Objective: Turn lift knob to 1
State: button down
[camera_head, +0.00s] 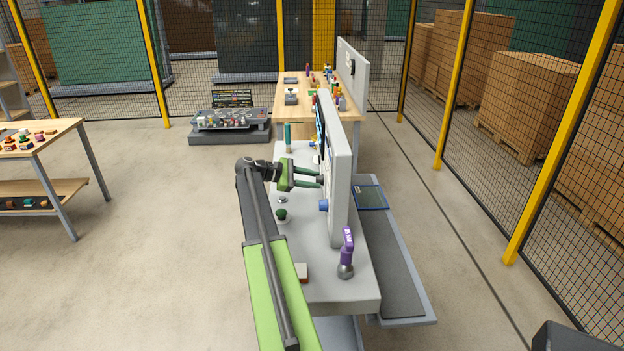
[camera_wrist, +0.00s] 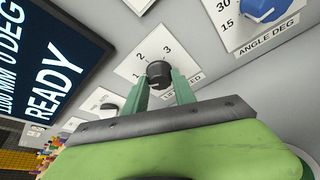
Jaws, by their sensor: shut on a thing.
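The lift knob (camera_wrist: 158,74) is small, round and black in the wrist view. It sits on a white plate marked 1, 2 and 3 on the upright panel. I cannot tell which number the knob points to. In the head view my gripper (camera_head: 321,178) reaches the left face of the grey panel (camera_head: 340,165), and the knob is hidden there.
A blue angle knob (camera_wrist: 262,8) is at the upper right in the wrist view. A screen reading "READY" (camera_wrist: 55,82) is at the left. Another small black knob (camera_wrist: 109,106) is lower left. In the head view a purple-handled tool (camera_head: 347,245) stands on the bench's near end.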

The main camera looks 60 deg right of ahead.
dwell(0.4)
jog(key=c, duration=1)
grip_release()
jog(key=p+v, duration=0.6)
jog(key=v, duration=1.1)
jog(key=shift+w+a+r, duration=0.1)
jog(key=shift+w, duration=0.05)
jog(key=shift+w, duration=0.1)
